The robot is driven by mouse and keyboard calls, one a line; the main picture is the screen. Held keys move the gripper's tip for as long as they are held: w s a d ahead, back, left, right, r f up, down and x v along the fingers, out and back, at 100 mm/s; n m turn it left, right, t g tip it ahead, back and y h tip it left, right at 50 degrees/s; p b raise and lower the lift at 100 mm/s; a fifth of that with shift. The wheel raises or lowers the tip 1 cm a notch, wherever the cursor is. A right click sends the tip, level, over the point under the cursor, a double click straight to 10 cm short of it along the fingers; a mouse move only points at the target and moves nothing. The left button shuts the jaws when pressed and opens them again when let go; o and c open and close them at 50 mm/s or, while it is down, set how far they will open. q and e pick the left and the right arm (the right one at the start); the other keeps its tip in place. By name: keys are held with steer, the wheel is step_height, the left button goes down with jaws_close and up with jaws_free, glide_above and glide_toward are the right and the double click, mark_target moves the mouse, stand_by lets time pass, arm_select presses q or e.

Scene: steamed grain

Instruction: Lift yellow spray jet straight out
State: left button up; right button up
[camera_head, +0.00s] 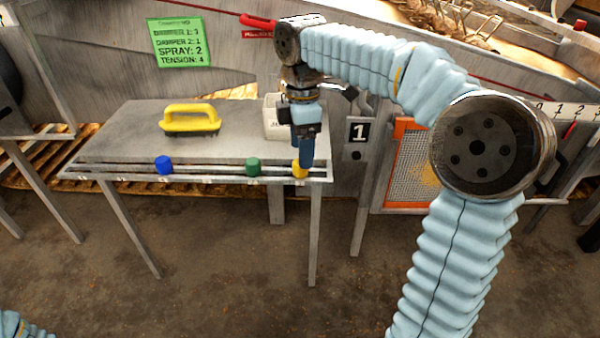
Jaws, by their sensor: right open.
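The yellow spray jet (299,170) sits at the right end of the rail along the table's front edge. A green jet (253,167) and a blue jet (164,165) sit on the same rail to its left. My right gripper (306,163) points down at the yellow jet, its fingers overlapping the jet's right side in the picture. The gripper is open; whether a finger touches the jet cannot be told. Part of the yellow jet is hidden behind the fingers. My left gripper is out of view; only a bit of my left arm shows at the bottom left corner.
The metal table (120,133) carries a yellow-handled brush or float (191,119) and a pale box (278,118) behind my right gripper. A green sign (179,43) hangs on the machine wall behind. An orange-framed mesh panel (412,165) stands to the right.

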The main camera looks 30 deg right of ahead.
mark_target(300, 175)
step_height(300, 175, down, 4)
steer(key=shift+a+f+b, duration=0.1)
steer(key=shift+f+b, duration=0.1)
steer(key=shift+b, duration=0.35)
steer(key=c, duration=1.1)
